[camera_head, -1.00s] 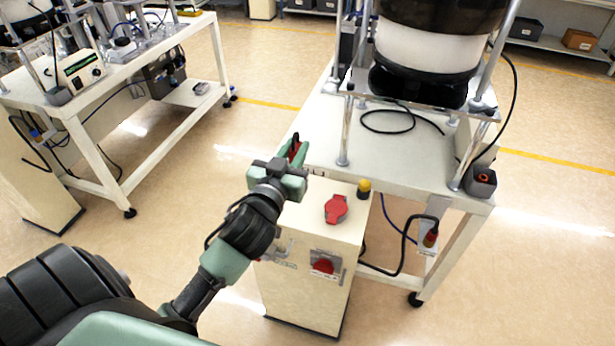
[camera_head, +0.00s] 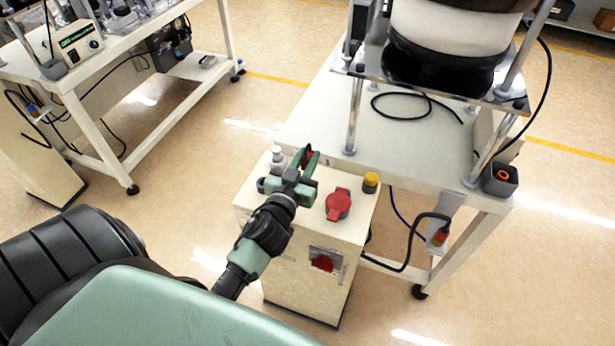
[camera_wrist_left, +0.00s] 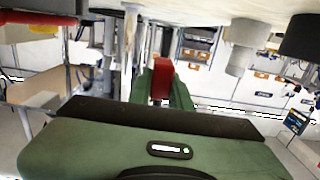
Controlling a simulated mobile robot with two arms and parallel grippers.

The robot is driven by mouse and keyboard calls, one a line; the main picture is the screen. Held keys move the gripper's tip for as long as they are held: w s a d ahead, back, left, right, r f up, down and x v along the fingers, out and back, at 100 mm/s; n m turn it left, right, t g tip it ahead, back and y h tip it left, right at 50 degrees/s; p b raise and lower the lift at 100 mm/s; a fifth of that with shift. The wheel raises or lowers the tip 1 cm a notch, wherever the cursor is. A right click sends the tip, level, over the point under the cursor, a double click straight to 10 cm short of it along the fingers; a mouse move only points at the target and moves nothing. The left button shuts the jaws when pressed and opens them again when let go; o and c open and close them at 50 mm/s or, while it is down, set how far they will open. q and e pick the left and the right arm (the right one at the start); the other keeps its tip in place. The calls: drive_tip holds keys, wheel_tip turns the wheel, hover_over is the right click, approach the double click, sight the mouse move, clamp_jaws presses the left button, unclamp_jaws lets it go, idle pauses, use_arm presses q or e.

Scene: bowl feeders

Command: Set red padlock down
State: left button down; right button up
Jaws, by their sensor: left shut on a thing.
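My left gripper (camera_head: 305,160) is shut on the red padlock (camera_head: 308,156), over the back left part of the beige cabinet's top (camera_head: 314,218). The padlock is mostly hidden by the fingers in the head view. In the left wrist view the padlock (camera_wrist_left: 162,77) shows as a red block between the green fingers. I cannot tell whether it touches the surface below. My right gripper is not in view.
On the cabinet top are a red rotary part (camera_head: 338,205), a yellow-capped button (camera_head: 371,181) and a grey post (camera_head: 277,157) close to the gripper. A red switch (camera_head: 322,263) is on its front. The white feeder table (camera_head: 400,160) stands directly behind.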

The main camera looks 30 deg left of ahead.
use_arm(q)
drive_tip(key=shift+f+b, duration=1.05)
drive_tip(key=shift+f, duration=1.75)
drive_tip(key=shift+f, duration=0.1)
drive_tip(key=c, duration=1.7)
unclamp_jaws()
drive_tip(key=shift+f, duration=0.1)
drive_tip(key=o, duration=0.4)
